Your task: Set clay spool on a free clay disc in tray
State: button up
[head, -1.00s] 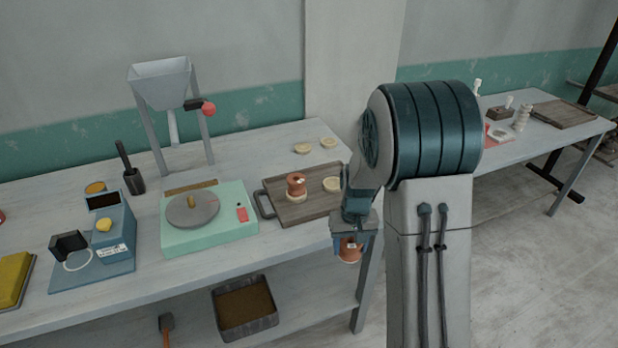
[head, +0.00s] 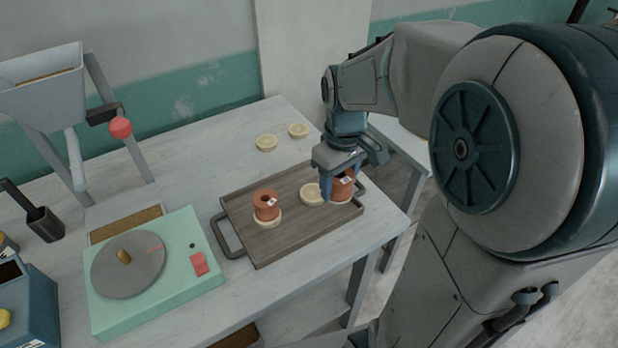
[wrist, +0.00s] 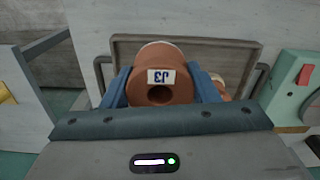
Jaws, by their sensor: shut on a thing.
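My gripper (head: 340,184) is shut on a reddish-brown clay spool (head: 342,190), over the right end of the dark wooden tray (head: 285,233). In the wrist view the spool (wrist: 160,92) sits between the blue fingers, with its hole and a J3 label facing the camera. A pale edge shows beyond it; I cannot tell whether the spool touches a disc there. A bare pale clay disc (head: 311,195) lies in the tray just left of the held spool. Another spool (head: 266,204) stands upright on a disc farther left in the tray.
Two pale discs lie on the table behind the tray, one left (head: 266,142) and one right (head: 298,130). A green wheel unit (head: 190,285) stands left of the tray. A grey hopper (head: 45,85) stands at the back left. The table's front edge runs close to the tray.

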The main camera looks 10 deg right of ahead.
jog(key=p, duration=0.2)
send_over(313, 192)
notch_tip(313, 192, down, 7)
jog(key=shift+r, duration=0.15)
jog(key=shift+f+p, duration=0.45)
jog(key=shift+f, duration=1.6)
jog(key=shift+f, duration=0.2)
jog(key=o, duration=1.2)
jog(key=shift+c, duration=0.2)
jog(key=shift+r, duration=0.15)
